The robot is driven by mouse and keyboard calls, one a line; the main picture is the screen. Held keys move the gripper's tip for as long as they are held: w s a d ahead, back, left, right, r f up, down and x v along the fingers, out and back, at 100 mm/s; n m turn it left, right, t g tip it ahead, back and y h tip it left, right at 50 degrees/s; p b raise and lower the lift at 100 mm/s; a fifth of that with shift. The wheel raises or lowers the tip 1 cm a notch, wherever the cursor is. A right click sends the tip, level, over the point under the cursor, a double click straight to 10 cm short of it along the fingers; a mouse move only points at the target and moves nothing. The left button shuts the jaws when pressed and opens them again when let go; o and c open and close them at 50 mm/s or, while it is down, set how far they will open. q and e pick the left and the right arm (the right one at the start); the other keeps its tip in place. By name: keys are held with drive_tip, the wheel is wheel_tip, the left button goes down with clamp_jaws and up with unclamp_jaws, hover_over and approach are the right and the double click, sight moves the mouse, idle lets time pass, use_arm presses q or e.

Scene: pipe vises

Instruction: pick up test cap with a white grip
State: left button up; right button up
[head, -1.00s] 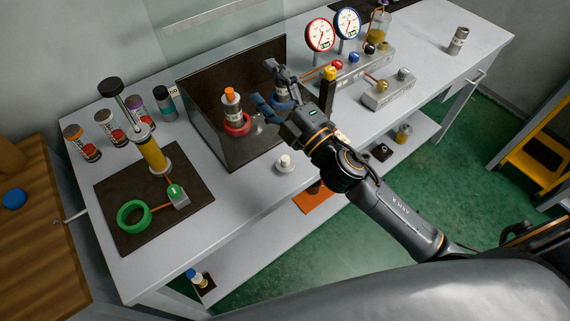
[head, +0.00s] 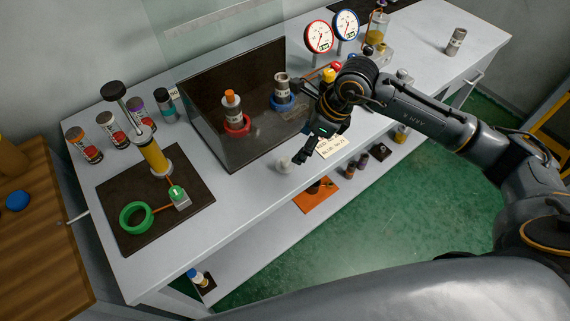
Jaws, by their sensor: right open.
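The test cap with a white grip (head: 284,164) stands on the grey bench top near its front edge, in front of the dark tray. My right gripper (head: 300,158) is open, with its fingers pointing down just to the right of the cap. A dark finger is very near the cap and partly overlaps its right side in the picture. I cannot tell whether they touch. Nothing shows held in the right gripper. My left gripper is not in view.
A clear screen stands by the dark tray (head: 236,163), which holds a vise with a red ring (head: 237,126) and one with a blue ring (head: 282,103). A dark mat (head: 120,190) with a green ring (head: 136,217) lies left. Gauges (head: 318,37) stand behind the arm.

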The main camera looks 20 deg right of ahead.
sight(286, 159)
drive_tip(key=p+x, duration=0.1)
drive_tip(key=x, duration=0.5)
drive_tip(key=shift+a+r, duration=0.1)
drive_tip(key=shift+a, duration=0.05)
drive_tip(key=shift+w+a+f+p, duration=0.15)
drive_tip(key=shift+f+p, duration=0.05)
drive_tip(key=shift+p, duration=0.2)
drive_tip(key=p+x, duration=0.1)
drive_tip(key=x, duration=0.2)
drive_tip(key=shift+w+a+f+p, duration=0.1)
drive_tip(key=shift+w+f+p, duration=0.05)
drive_tip(key=shift+w+p, duration=0.2)
drive_tip(key=shift+w+a+f, duration=0.1)
drive_tip(key=shift+a+f, duration=0.05)
drive_tip(key=shift+f, duration=0.45)
drive_tip(key=c, duration=1.3)
